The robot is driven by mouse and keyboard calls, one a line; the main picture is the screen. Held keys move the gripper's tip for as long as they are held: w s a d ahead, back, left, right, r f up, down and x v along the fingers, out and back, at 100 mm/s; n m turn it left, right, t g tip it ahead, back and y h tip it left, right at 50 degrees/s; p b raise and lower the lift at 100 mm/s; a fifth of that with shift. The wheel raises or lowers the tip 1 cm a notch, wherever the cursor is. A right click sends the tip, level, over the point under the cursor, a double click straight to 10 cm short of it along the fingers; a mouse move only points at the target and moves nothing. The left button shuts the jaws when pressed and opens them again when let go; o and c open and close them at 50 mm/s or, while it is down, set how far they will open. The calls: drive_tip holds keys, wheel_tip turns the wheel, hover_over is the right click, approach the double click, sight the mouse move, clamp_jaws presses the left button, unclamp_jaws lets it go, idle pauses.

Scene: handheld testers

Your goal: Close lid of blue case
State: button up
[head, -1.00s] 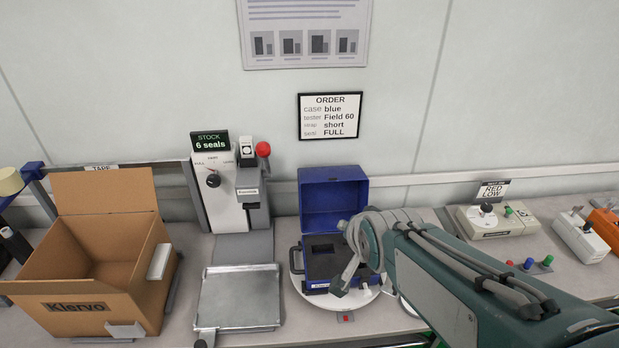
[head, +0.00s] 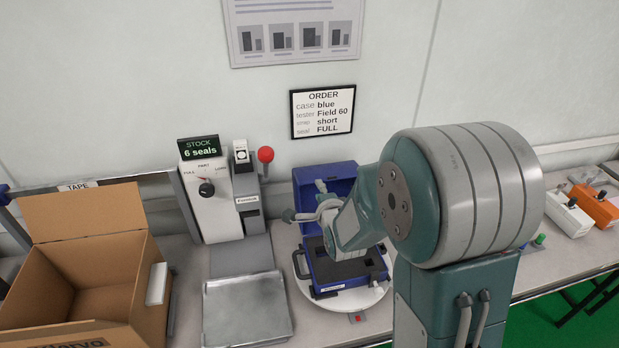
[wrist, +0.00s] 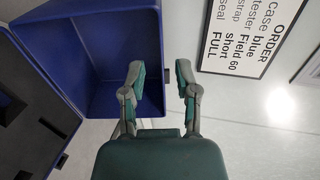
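The blue case (head: 338,278) sits on a white round turntable (head: 308,292). Its lid (head: 308,178) stands open and upright at the back. The base holds a black insert with cutouts; my arm hides part of it. My gripper (head: 304,201) is in front of the lid, its fingers apart and empty. In the wrist view the open gripper (wrist: 160,78) has its left finger across the lid's side edge and its right finger beyond that edge, against the wall. The lid's hollow inner side (wrist: 85,55) faces the camera. I cannot tell whether a finger touches it.
The seal machine (head: 218,200) with a red knob stands left of the case. A metal tray (head: 248,308) lies in front of it. An open cardboard box (head: 85,300) is at far left. An order sign (head: 323,112) hangs behind. White and orange devices (head: 598,204) are at right.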

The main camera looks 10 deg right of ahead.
sight(310, 178)
drive_tip(key=x, duration=0.5)
drive_tip(key=a+x, duration=0.1)
drive_tip(key=x, duration=0.2)
drive_tip(key=shift+d, duration=0.4)
drive_tip(key=shift+c, duration=0.6)
clamp_jaws()
drive_tip(key=shift+a, duration=0.25)
